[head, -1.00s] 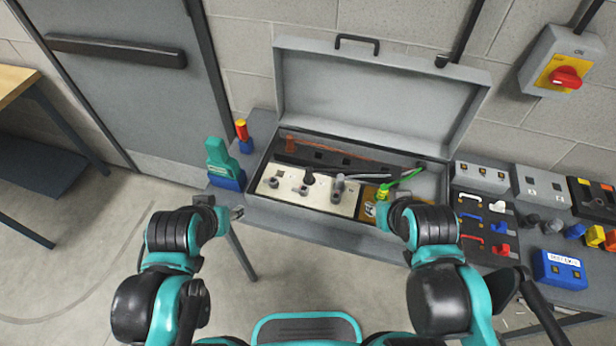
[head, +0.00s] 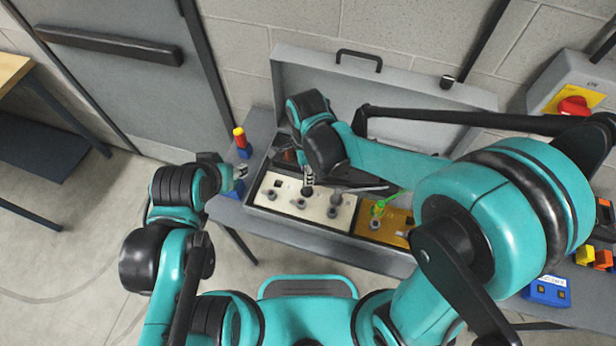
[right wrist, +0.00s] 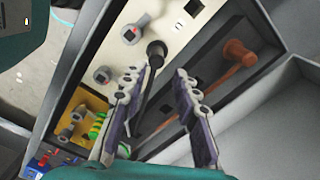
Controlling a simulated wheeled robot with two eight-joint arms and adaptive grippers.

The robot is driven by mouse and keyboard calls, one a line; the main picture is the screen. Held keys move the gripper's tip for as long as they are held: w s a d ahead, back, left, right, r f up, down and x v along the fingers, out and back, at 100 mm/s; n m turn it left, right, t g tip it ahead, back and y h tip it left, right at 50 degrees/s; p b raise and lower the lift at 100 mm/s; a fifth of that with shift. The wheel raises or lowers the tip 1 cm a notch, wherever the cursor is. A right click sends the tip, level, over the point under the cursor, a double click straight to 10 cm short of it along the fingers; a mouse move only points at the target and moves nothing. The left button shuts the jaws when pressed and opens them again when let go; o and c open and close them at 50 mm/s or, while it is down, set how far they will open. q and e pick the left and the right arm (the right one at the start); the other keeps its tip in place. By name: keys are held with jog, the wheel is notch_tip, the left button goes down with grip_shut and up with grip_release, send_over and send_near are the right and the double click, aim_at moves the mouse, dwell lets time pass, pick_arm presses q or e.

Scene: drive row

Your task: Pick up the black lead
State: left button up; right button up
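The black lead (right wrist: 154,52) lies in the open grey case, its round black end beside the cream panel in the right wrist view. Its cable runs down between my right fingers (right wrist: 160,74), which are apart with a gap around the lead; I see no firm contact. In the head view part of the black lead (head: 368,188) shows, the rest hidden by my right arm. My right gripper (head: 308,181) points down over the case there. My left gripper (head: 239,172) is at the case's left, too small to read.
The cream panel (head: 317,204) with several posts and the yellow panel (head: 395,236) fill the case front. A brown-orange lead (right wrist: 238,53) lies beyond the black one. A green-yellow lead (head: 383,202) is at right. The raised lid (head: 400,85) stands behind.

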aim_at(307, 190)
jog(key=f, duration=0.2)
jog(key=f+b, duration=0.1)
jog(key=f, duration=0.2)
jog(key=f+b, duration=0.1)
jog(key=f, duration=0.1)
jog(key=shift+s+a+f, duration=0.15)
jog(key=shift+s+f, duration=0.15)
jog(key=shift+f, duration=0.05)
grip_shut()
